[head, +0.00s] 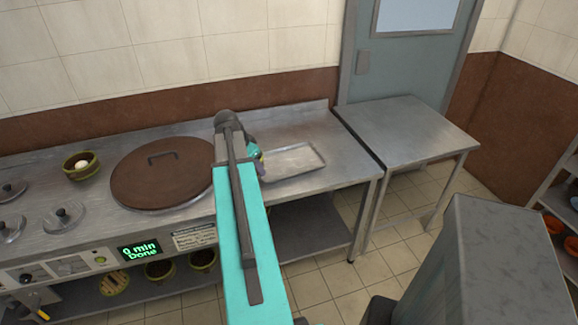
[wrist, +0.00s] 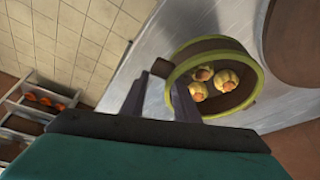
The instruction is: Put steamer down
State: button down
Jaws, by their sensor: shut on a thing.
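The steamer (wrist: 220,50) is a round basket with a green rim and brown inner wall. In the wrist view it holds several pale buns with orange tops. My gripper (wrist: 172,92) is shut on the near left side of its rim. The basket appears over the grey metal counter; I cannot tell whether its base touches the surface. In the head view my arm hides most of the gripper and the steamer near the back of the counter.
A shallow metal tray (head: 291,161) lies right of my arm on the counter. A large brown lid (head: 162,180) covers a pot to the left. A green bowl (head: 80,168) with a white item stands further left. A bare side table (head: 405,128) stands right.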

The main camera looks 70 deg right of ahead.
jog(key=shift+m, duration=0.7)
jog(key=s, duration=0.1)
jog(key=s+d+f, duration=0.1)
jog(key=s+d, duration=0.1)
jog(key=s, duration=0.1)
jog(key=shift+f, duration=0.2)
jog(key=s+d+f+p, duration=0.1)
jog(key=s+d+p, duration=0.3)
jog(key=d, duration=1)
jog(key=s, duration=0.3)
jog(key=shift+s+d+f, duration=0.15)
jog(key=shift+d+f, duration=0.05)
jog(key=shift+f, duration=0.05)
jog(key=shift+f+p, duration=0.1)
jog(key=shift+p, duration=0.2)
jog(key=shift+f+p, duration=0.75)
jog(key=shift+f, duration=0.9)
